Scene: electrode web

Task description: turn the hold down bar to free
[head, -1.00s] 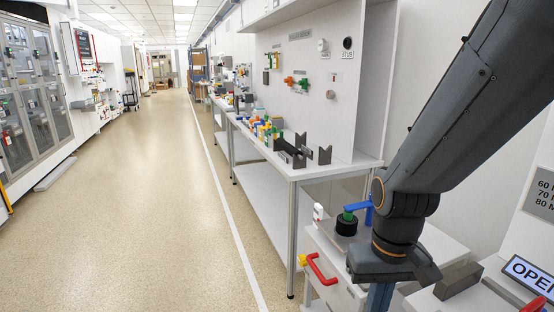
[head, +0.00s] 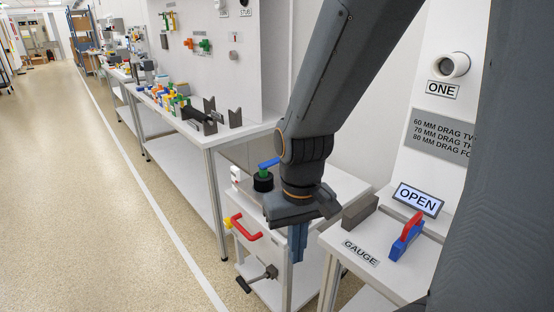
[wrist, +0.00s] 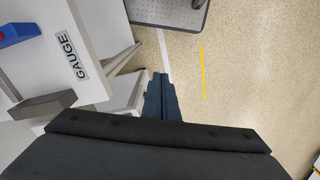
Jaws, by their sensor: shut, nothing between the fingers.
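My gripper (head: 298,256) points down in front of the small white cabinet, its blue-grey fingers shut and empty. In the wrist view the two fingers (wrist: 160,95) lie together over the floor, beside the cabinet. I cannot make out a part that is surely the hold down bar. A red handle on a blue base (head: 404,240) stands on the white bench marked GAUGE. My gripper touches neither.
The cabinet front has a red pull handle (head: 245,228) and a dark lever (head: 262,278). An OPEN display (head: 418,200) and a grey block (head: 360,212) are on the GAUGE bench. A long workbench (head: 225,134) stands behind. Open floor (head: 90,200) lies to the left.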

